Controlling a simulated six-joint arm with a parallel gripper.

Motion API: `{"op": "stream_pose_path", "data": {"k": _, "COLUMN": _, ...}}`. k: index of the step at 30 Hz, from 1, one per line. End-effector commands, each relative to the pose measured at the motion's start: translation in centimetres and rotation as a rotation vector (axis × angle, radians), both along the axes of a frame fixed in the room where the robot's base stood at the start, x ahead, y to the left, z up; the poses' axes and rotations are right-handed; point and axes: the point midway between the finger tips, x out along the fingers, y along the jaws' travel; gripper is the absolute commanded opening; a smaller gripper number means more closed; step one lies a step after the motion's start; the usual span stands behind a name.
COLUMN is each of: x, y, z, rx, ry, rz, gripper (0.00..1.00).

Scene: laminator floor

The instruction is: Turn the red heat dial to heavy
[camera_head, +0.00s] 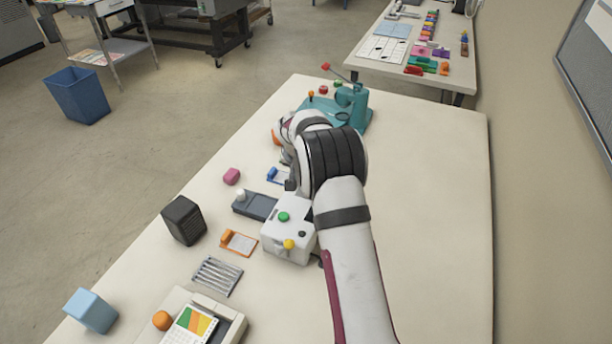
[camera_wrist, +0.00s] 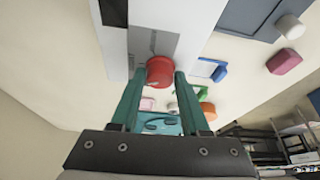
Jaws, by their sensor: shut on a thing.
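The red heat dial (camera_wrist: 160,70) shows in the wrist view, on the face of a white machine (camera_wrist: 178,14) with a grey panel. My gripper (camera_wrist: 159,81) has its two teal fingers on either side of the dial, closed on it. In the head view, the white machine box (camera_head: 289,236) has a green button (camera_head: 283,216) and a yellow knob (camera_head: 289,244) on it. The dial and my gripper are hidden in the head view. I cannot make out the dial's markings or its setting.
A dark grey tray (camera_head: 255,205) with a white knob, a pink block (camera_head: 231,176) and a black box (camera_head: 184,220) stand left of the machine. A teal press (camera_head: 350,103) stands at the far end. The table's right side (camera_head: 440,230) is clear.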

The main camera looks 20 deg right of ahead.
Motion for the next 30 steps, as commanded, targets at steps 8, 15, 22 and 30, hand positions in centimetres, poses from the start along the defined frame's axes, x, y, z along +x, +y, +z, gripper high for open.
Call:
{"op": "stream_pose_path", "data": {"k": 8, "x": 0.13, "y": 0.18, "z": -0.14, "rx": 0.001, "ry": 0.001, "rz": -0.262, "gripper": 0.0}}
{"op": "stream_pose_path", "data": {"k": 15, "x": 0.27, "y": 0.22, "z": -0.14, "rx": 0.0, "ry": 0.0, "rz": -0.49, "gripper": 0.0}}
{"op": "stream_pose_path", "data": {"k": 22, "x": 0.43, "y": 0.19, "z": -0.13, "rx": -0.001, "ry": -0.002, "rz": -0.704, "gripper": 0.0}}
{"op": "stream_pose_path", "data": {"k": 30, "x": 0.57, "y": 0.15, "z": -0.16, "rx": -0.002, "ry": -0.001, "rz": -0.914, "gripper": 0.0}}
